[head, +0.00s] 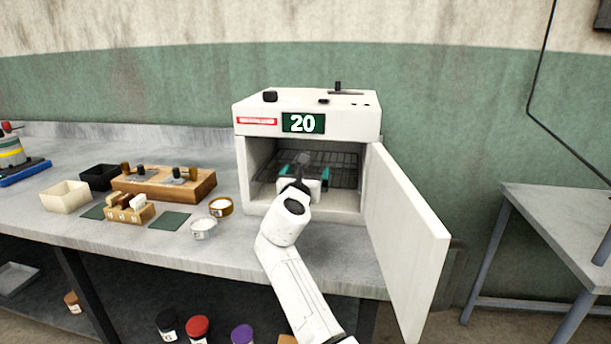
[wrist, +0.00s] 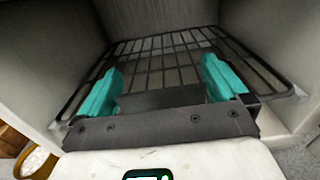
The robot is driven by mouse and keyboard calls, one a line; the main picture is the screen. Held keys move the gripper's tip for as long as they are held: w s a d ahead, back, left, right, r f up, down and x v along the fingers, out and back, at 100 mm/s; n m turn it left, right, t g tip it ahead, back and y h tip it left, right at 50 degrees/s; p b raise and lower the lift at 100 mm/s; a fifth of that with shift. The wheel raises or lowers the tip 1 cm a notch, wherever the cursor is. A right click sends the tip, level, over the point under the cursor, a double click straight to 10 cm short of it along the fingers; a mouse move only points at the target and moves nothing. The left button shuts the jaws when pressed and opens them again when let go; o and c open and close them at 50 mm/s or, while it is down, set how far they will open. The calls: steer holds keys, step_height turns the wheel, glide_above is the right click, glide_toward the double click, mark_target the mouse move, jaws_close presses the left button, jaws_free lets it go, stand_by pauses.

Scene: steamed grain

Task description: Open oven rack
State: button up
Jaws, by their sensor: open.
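The white oven (head: 310,127) stands on the bench with its door (head: 408,235) swung wide open to the right. Its black wire rack (head: 343,165) lies level inside the oven chamber. The rack also fills the upper middle of the wrist view (wrist: 165,58). My gripper (head: 304,172) reaches into the oven opening over the front of the rack. In the wrist view its two teal fingers (wrist: 160,85) are spread apart with nothing visibly held between them. The gripper body hides the front middle of the rack, and I cannot tell whether the fingers touch it.
Left of the oven are a wooden block with tools (head: 165,184), a brass-coloured dish (head: 221,207), a white jar (head: 203,229), a cream box (head: 66,197) and a black box (head: 100,177). The open door bounds the space to the right of my arm. Another table (head: 565,220) stands farther right.

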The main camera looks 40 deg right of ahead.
steer(key=shift+c, duration=0.5)
steer(key=c, duration=1.1)
steer(key=shift+s+a+r+p, duration=0.1)
steer(key=shift+s+a+p, duration=0.15)
steer(key=shift+p, duration=0.1)
steer(key=shift+p+v, duration=5.35)
steer(key=shift+v, duration=2.9)
steer(key=o, duration=1.2)
steer(key=shift+a, duration=0.1)
steer(key=v, duration=1)
steer(key=shift+s+a, duration=0.25)
